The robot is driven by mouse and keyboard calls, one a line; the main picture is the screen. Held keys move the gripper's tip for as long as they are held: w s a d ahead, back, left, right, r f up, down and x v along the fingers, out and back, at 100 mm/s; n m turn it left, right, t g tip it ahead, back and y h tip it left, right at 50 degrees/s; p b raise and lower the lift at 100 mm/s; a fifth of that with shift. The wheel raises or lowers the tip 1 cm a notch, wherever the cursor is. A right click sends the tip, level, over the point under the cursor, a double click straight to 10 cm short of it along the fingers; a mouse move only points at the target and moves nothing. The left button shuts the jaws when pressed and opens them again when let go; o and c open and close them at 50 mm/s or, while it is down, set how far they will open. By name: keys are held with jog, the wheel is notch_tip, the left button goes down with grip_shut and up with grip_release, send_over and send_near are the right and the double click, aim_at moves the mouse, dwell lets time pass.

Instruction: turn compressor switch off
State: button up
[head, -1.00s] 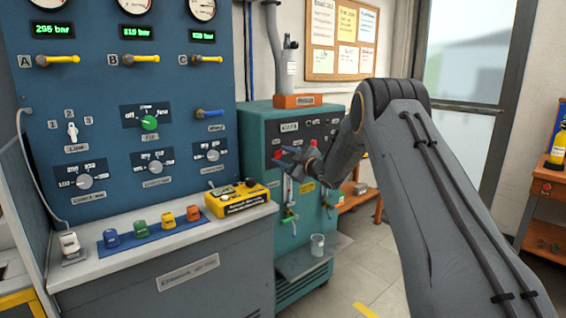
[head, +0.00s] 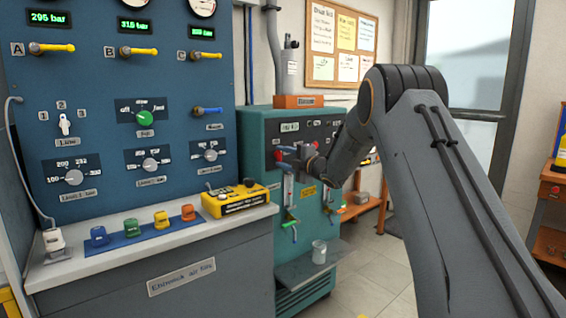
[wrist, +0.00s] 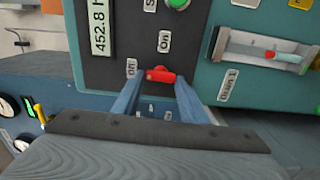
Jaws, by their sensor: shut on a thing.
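The teal compressor cabinet (head: 256,125) stands right of the blue panel, with a dark control strip on its upper front. In the wrist view, a small red switch handle (wrist: 160,75) sits on the dark strip, lying roughly crosswise in the picture. An "ON" label (wrist: 164,41) is above it, and another label (wrist: 131,67) is to its left. My gripper (wrist: 159,84) has its two blue fingers on either side of the red handle, shut on it. In the head view my gripper (head: 288,153) is at the cabinet front, and the handle is hard to make out there.
A glass (head: 319,252) stands on a ledge below. The blue panel (head: 100,100) and a yellow device (head: 238,198) are to the left.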

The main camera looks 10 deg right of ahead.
dwell(0.4)
jog(key=o, duration=1)
jog(key=shift+o, duration=0.2)
jog(key=v, duration=0.8)
